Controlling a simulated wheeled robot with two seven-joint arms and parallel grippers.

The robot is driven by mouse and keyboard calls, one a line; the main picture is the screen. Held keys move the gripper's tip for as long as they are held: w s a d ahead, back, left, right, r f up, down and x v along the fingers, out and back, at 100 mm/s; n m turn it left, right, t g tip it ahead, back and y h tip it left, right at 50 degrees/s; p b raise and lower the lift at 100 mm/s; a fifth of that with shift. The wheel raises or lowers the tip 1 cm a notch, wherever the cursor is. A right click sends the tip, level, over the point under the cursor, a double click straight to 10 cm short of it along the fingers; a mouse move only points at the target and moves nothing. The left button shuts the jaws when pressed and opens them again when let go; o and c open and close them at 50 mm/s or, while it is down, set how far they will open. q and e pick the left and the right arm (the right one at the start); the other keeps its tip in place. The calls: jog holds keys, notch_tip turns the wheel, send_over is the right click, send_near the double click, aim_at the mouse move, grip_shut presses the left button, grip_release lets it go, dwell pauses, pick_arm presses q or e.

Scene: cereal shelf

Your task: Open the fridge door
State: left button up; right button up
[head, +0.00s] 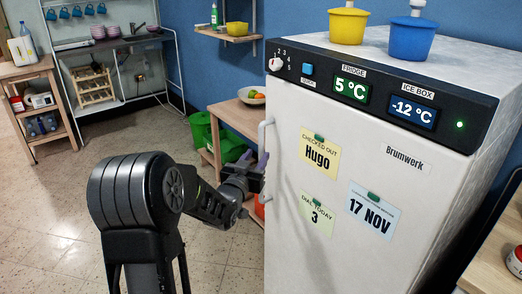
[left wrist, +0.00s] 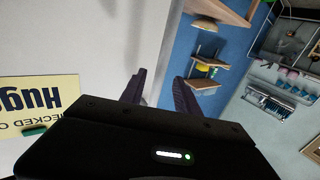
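The white fridge (head: 330,235) stands at the right with its door shut. A white vertical handle (head: 263,135) is on the door's left edge, its lower part partly hidden by my left gripper. My left gripper (head: 254,164) is at the handle's lower part. In the left wrist view, the two dark fingers of the left gripper (left wrist: 159,88) stand apart, one before the white door (left wrist: 75,40) and one before the blue wall. I cannot make out the handle clearly between them or tell whether they touch it. My right gripper is not in view.
Yellow (head: 348,24) and blue (head: 411,38) tubs stand on the fridge. Notes and magnets are on the door. A wooden table (head: 238,118) with a fruit bowl (head: 252,96) and green bins (head: 203,130) stand left of the fridge. The tiled floor (head: 60,220) is clear at left.

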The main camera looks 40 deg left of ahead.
aim_at(260, 151)
pick_arm(q)
jog(key=x, duration=0.4)
jog(key=shift+w+a, duration=0.1)
jog(key=shift+w, duration=0.15)
jog(key=shift+c, duration=0.4)
grip_shut()
dwell(0.8)
